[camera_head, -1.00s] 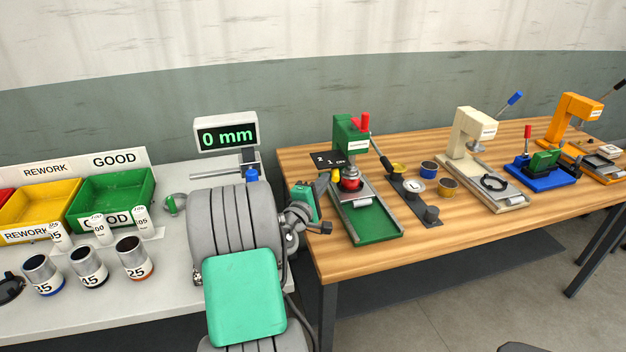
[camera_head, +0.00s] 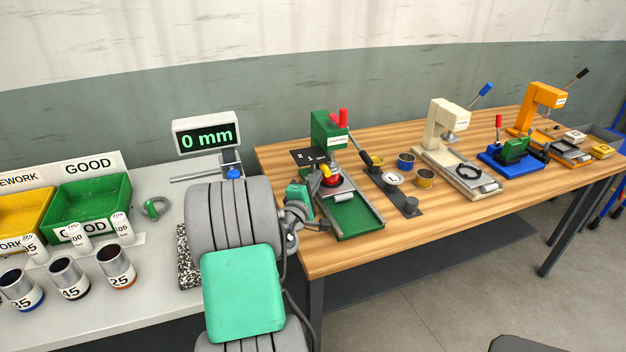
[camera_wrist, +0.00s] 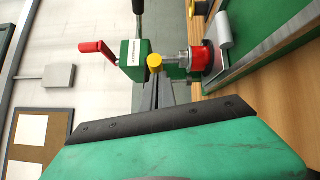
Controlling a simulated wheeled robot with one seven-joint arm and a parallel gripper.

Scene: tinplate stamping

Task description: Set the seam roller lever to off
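The green machine (camera_head: 329,130) stands at the left of the wooden table, with a red handle (camera_head: 343,118) on top and a red cylinder (camera_head: 334,181) below its head. A dark plate (camera_head: 309,156) marked 2, 1 and a less legible word stands at its left. A yellow knob (camera_head: 325,168), apparently the lever's, is beside this plate; it also shows in the wrist view (camera_wrist: 155,61). My gripper (camera_wrist: 160,82) has its narrow grey fingers close together, tips right at the yellow knob. Whether they grip it or only overlap it in view is unclear.
A dark holder (camera_head: 398,193) and small tins (camera_head: 425,178) lie right of the green machine. A cream press (camera_head: 447,125), a blue-based device (camera_head: 512,160) and an orange press (camera_head: 540,105) stand further right. A 0 mm display (camera_head: 206,135) stands on the left bench.

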